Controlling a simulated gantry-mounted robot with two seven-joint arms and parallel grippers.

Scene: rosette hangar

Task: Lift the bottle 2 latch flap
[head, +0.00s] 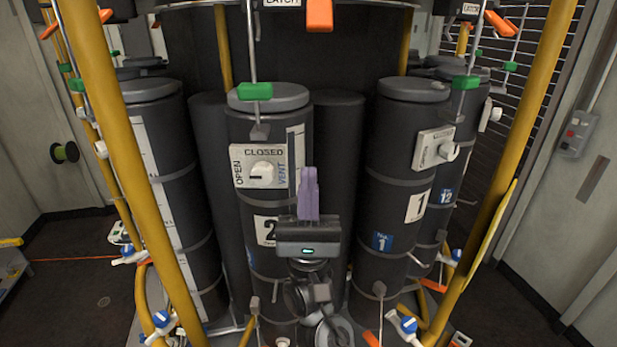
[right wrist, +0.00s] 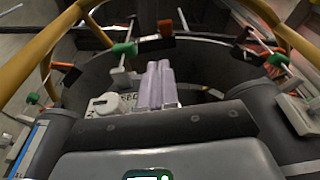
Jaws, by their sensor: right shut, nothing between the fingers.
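Bottle 2 (head: 266,205) is the dark cylinder in the middle of the head view, marked with a 2. Above it, at the top edge, an orange flap (head: 319,14) hangs beside a LATCH label (head: 283,3); its upper part is cut off. In the right wrist view an orange flap (right wrist: 165,28) shows beyond the fingertips on a dark bar. My right gripper (head: 308,180) is shut and empty, its purple fingers pointing up in front of bottle 2's right side, well below the flap. The fingers also show in the right wrist view (right wrist: 158,82). My left gripper is not in view.
A green handle (head: 255,91) hangs on a rod above bottle 2, left of my fingers. Its valve plate (head: 239,168) with a white knob (head: 263,174) is close by. Bottle 1 (head: 402,150) stands to the right. Yellow posts (head: 118,130) flank the rack.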

